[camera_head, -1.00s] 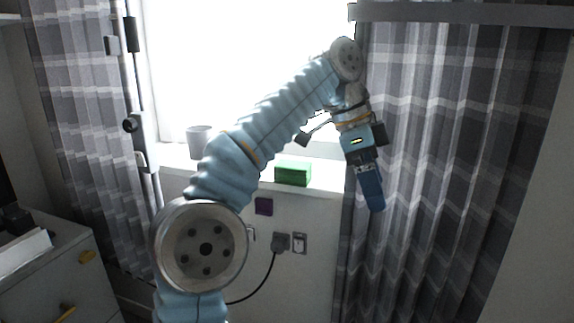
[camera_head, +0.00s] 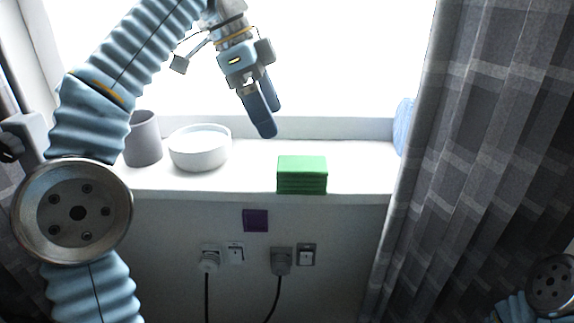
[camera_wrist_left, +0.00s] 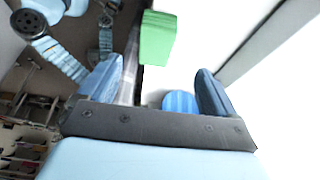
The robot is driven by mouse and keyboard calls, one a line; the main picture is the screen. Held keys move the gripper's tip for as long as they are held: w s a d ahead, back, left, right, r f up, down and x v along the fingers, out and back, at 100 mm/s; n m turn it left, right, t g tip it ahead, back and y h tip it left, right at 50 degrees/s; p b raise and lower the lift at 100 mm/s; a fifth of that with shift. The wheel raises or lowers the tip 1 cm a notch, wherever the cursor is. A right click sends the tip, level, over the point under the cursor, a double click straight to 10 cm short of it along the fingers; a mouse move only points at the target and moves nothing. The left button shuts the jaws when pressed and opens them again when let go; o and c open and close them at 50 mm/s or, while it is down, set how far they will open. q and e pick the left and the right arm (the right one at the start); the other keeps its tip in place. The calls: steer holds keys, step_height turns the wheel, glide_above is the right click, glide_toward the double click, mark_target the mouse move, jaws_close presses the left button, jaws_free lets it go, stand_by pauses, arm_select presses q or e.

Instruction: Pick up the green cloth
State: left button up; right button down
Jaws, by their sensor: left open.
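The green cloth (camera_head: 302,175) is a folded, layered block on the white window sill, near its front edge. It also shows in the left wrist view (camera_wrist_left: 157,38), at the top, beyond my fingers. My left gripper (camera_head: 268,112) is open and empty, with its blue fingers pointing down, above and a little left of the cloth in the head view. The fingers are apart from the cloth. My right gripper is out of view.
On the sill (camera_head: 240,182), a white bowl (camera_head: 199,150) and a grey cup (camera_head: 143,140) stand left of the cloth. A light blue object (camera_head: 403,127) is half hidden by the grey checked curtain (camera_head: 460,150) at right. Sockets with plugs (camera_head: 281,260) are below the sill.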

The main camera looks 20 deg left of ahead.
mark_target(302, 162)
arm_select(q)
steer(key=x, duration=0.7)
steer(key=shift+r, duration=0.1)
steer(key=x, duration=0.2)
steer(key=d+x, duration=0.1)
steer(key=x, duration=0.2)
steer(key=shift+d, duration=0.15)
steer(key=c, duration=1)
steer(key=shift+c, duration=0.3)
steer(key=shift+r, duration=1.45)
steer(key=s+d+r, duration=0.4)
steer(key=s+r, duration=0.6)
steer(key=s, duration=0.3)
steer(key=shift+s, duration=0.3)
